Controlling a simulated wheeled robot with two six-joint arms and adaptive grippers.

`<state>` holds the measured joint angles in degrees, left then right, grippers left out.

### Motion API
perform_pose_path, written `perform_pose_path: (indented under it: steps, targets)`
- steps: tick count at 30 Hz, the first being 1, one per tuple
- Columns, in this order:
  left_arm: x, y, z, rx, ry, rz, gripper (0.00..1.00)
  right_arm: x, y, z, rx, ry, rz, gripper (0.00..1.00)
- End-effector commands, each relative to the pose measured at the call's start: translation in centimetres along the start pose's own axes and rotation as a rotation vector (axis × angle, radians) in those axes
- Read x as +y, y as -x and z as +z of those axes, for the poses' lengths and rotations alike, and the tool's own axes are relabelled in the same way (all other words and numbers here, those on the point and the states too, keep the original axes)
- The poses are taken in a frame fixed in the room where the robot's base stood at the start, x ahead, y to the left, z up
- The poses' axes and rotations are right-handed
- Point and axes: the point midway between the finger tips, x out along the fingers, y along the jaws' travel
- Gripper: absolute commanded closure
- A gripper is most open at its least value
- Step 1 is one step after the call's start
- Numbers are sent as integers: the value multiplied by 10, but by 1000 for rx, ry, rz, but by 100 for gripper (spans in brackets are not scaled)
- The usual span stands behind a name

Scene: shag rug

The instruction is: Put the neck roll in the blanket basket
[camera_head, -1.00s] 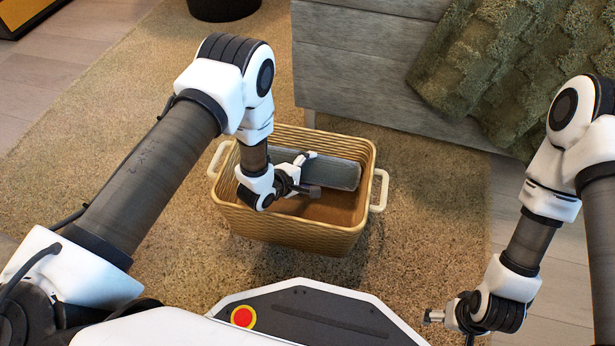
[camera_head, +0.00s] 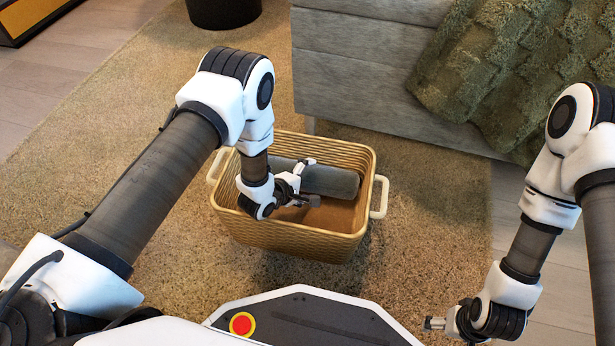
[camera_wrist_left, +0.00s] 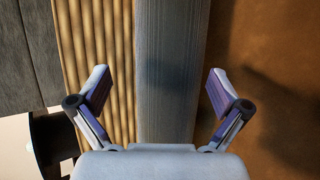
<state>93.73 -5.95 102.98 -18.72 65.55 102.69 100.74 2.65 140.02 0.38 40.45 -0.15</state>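The neck roll (camera_head: 330,181) is a grey-blue bolster lying inside the wicker blanket basket (camera_head: 290,238), along its far wall. In the left wrist view the neck roll (camera_wrist_left: 170,70) runs between the fingers, with a gap on each side. My left gripper (camera_head: 311,182) is inside the basket at the roll, open, its fingers apart and not pressing on it. It also shows in the left wrist view (camera_wrist_left: 158,92). My right gripper (camera_head: 432,323) hangs low at the right, away from the basket; its finger opening is not clear.
The basket has white side handles (camera_head: 379,197) and stands on a tan shag rug (camera_head: 440,215). A grey wooden piece of furniture (camera_head: 360,75) with a green textured throw (camera_head: 510,65) stands just behind. A dark round pot (camera_head: 222,10) is at the back.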

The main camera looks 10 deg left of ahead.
Motion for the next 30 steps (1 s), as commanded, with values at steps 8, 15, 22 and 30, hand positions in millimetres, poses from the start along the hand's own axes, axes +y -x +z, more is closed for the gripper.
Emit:
perform_pose_path:
  steps: [8, 15, 22, 30]
  targets:
    - [3, 6, 3, -1, 2, -8, 0, 0, 2, 1, -2, -1, 0, 14]
    - [12, 67, 4, 3, 7, -10, 0, -1, 49, 4, -14, -1, -2, 14]
    - [10, 117, 3, 1, 4, -6, 0, -2, 75, 6, -19, 6, -3, 14]
    - [7, 127, 3, 0, 1, -3, 0, -2, 76, 6, -21, 8, -3, 14]
